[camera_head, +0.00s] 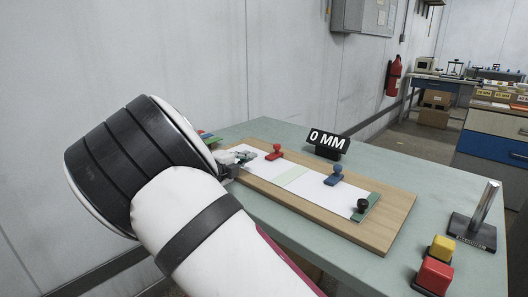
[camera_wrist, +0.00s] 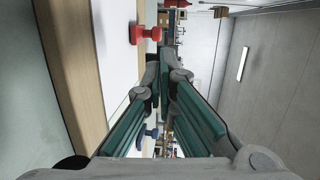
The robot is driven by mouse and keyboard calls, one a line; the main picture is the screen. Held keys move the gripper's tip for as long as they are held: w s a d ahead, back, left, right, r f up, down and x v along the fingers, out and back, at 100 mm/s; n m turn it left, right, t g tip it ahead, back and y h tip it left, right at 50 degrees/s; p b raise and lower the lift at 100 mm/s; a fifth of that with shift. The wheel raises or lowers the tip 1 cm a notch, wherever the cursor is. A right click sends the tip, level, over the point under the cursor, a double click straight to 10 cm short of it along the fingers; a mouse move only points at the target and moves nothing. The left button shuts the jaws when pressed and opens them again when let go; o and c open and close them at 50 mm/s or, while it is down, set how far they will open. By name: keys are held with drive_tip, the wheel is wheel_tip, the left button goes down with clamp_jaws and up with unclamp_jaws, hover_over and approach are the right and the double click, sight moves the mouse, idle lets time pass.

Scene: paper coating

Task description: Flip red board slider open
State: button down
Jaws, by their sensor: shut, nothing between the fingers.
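The red slider (camera_head: 274,152) stands upright at the far left end of the white paper strip on the wooden board (camera_head: 385,236). It also shows in the wrist view (camera_wrist: 146,34), to the left of the fingertips. My gripper (camera_head: 246,157) is just left of the red slider in the head view, low over the board's left end. In the wrist view my gripper (camera_wrist: 166,58) has its green-padded fingers converged at the tips, shut and empty. A small gap seems to separate the tips from the red slider; exact contact cannot be told. My arm hides the board's near left corner.
A blue slider (camera_head: 333,176) and a black knob (camera_head: 362,205) on a green bar sit farther right along the strip. A "0 MM" sign (camera_head: 328,144) stands behind the board. Yellow (camera_head: 441,248) and red (camera_head: 434,276) blocks and a metal post (camera_head: 484,208) are at right.

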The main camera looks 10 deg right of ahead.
sight(276, 146)
drive_tip(key=b+x, duration=0.2)
drive_tip(key=x, duration=1.1)
drive_tip(key=shift+w+d+f, duration=0.15)
drive_tip(key=shift+w, duration=0.05)
drive_tip(key=shift+d, duration=0.1)
drive_tip(key=shift+w+d, duration=0.1)
drive_tip(key=x, duration=0.1)
drive_tip(key=b+x, duration=0.1)
drive_tip(key=x, duration=0.1)
drive_tip(key=b+x, duration=0.1)
drive_tip(key=x, duration=0.1)
drive_tip(key=shift+s+d+r, duration=0.2)
drive_tip(key=shift+d+r, duration=0.05)
drive_tip(key=shift+d, duration=0.15)
drive_tip(key=shift+w+d+r+b, duration=0.1)
drive_tip(key=shift+w+d+b, duration=0.25)
drive_tip(key=shift+d, duration=0.05)
drive_tip(key=shift+s, duration=0.1)
